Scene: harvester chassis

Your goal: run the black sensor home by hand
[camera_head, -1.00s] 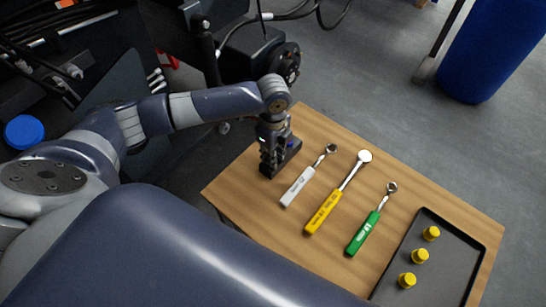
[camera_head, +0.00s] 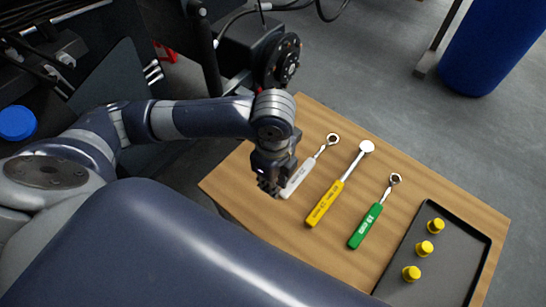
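I cannot pick out the black sensor for certain. A dark block (camera_head: 287,168) shows at the right side of my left gripper (camera_head: 268,188); I cannot tell whether it is the sensor or part of the gripper. A round black hub (camera_head: 281,60) on the chassis stands behind the table. My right gripper is not in view.
The wooden table (camera_head: 285,228) also bears a yellow ratchet (camera_head: 326,203), a green wrench (camera_head: 366,226) and a black tray (camera_head: 459,262) with three yellow caps (camera_head: 424,248). A blue barrel (camera_head: 494,48) stands at the back right. Cables and dark machinery fill the upper left.

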